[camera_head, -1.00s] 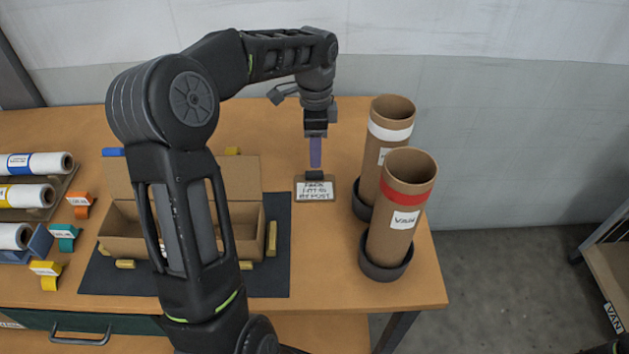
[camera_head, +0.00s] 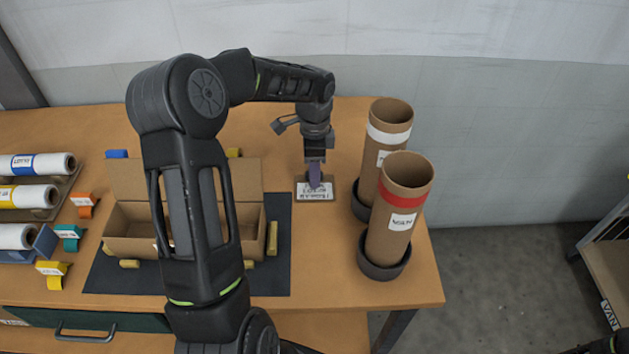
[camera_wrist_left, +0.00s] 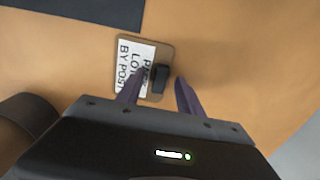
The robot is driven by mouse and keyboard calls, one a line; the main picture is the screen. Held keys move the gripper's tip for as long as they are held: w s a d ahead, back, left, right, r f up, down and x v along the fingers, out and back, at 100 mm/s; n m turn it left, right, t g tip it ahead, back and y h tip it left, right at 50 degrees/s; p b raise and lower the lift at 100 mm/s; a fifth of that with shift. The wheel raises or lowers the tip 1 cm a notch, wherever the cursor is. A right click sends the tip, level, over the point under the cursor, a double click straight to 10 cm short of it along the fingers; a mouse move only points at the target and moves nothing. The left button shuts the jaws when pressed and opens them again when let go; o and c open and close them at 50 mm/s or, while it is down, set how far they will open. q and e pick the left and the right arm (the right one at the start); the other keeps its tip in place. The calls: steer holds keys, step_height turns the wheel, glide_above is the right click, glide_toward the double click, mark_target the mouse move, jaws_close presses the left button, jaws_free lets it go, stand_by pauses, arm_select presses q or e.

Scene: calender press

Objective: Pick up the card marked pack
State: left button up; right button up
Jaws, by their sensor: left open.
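The card (camera_head: 314,194) is a small brown board with a white label, lying on the wooden table between the dark mat and the tubes. In the left wrist view the card (camera_wrist_left: 128,68) reads roughly "PACK LOT… BY POST", partly hidden, and carries a dark block-shaped grip (camera_wrist_left: 161,78). My left gripper (camera_head: 314,178) is pointed down over the card, its purple fingers low at it. In the left wrist view the open left gripper (camera_wrist_left: 156,92) has one finger on each side of the block's line, apart from it. My right gripper is not recognisable.
Two upright cardboard tubes, one white-banded (camera_head: 388,133) and one red-banded (camera_head: 398,215), stand in dark cups right of the card. An open cardboard box (camera_head: 125,240) stands on the dark mat (camera_head: 275,275). White rolls (camera_head: 35,165) and coloured tags lie at left.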

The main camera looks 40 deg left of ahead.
arm_select(q)
steer(key=shift+c, duration=0.3)
jaws_close()
stand_by(0.6)
